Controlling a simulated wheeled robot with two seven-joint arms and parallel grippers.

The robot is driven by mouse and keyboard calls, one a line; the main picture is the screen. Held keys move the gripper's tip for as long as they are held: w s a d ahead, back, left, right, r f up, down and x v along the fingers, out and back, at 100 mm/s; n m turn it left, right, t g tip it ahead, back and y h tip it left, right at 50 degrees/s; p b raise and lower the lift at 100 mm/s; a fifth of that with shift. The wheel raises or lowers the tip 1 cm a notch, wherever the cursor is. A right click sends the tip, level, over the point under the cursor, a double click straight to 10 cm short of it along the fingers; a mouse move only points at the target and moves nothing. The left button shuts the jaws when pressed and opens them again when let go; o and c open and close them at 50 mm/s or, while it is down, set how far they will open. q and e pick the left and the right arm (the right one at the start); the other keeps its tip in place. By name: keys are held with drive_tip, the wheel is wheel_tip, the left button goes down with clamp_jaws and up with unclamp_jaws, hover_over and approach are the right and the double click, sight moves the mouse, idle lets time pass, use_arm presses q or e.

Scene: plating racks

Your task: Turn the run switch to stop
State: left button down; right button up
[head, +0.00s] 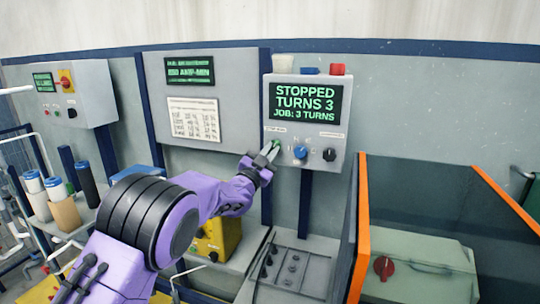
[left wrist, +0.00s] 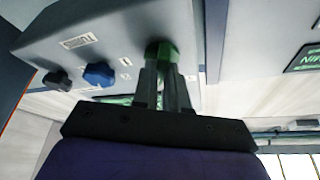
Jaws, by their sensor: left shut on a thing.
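The control box (head: 273,105) on the wall has a screen (head: 305,101) reading "STOPPED TURNS 3 JOB: 3 TURNS". The run switch is a green knob (head: 276,144) at the lower left of the box front, by a small label. My left gripper (head: 268,153) reaches it from the left. In the left wrist view the fingers (left wrist: 162,75) are shut on the green knob (left wrist: 162,46), which they partly hide. The knob's exact pointing is too small to tell. My right gripper is not in view.
A blue knob (head: 300,152) and a black knob (head: 329,154) sit just right of the switch. Coloured lamps top the box. An orange-edged guard (head: 363,230) stands at right, beside a lidded tank (head: 425,262). Bottles (head: 63,205) stand at left. A yellow box (head: 218,238) is below.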

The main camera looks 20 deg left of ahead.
use_arm(q)
drive_tip(key=n+y+b, duration=0.1)
drive_tip(key=n+y, duration=0.1)
drive_tip(key=n, duration=0.2)
drive_tip(key=n+t+y+b, duration=0.1)
drive_tip(key=n+y, duration=0.2)
drive_tip(key=n, duration=0.2)
drive_tip(key=shift+d+f+b, duration=0.1)
drive_tip(key=shift+b, duration=0.3)
drive_tip(key=n+y, duration=0.2)
drive_tip(key=n, duration=0.2)
drive_tip(key=shift+d+n+g+y, duration=0.1)
drive_tip(key=shift+n+g+y, duration=0.35)
drive_tip(key=shift+n, duration=0.8)
drive_tip(key=shift+n+g+y, duration=0.15)
drive_tip(key=shift+n+y, duration=0.5)
drive_tip(key=shift+n, duration=0.6)
drive_tip(key=c, duration=1.2)
unclamp_jaws()
drive_tip(key=shift+o, duration=0.2)
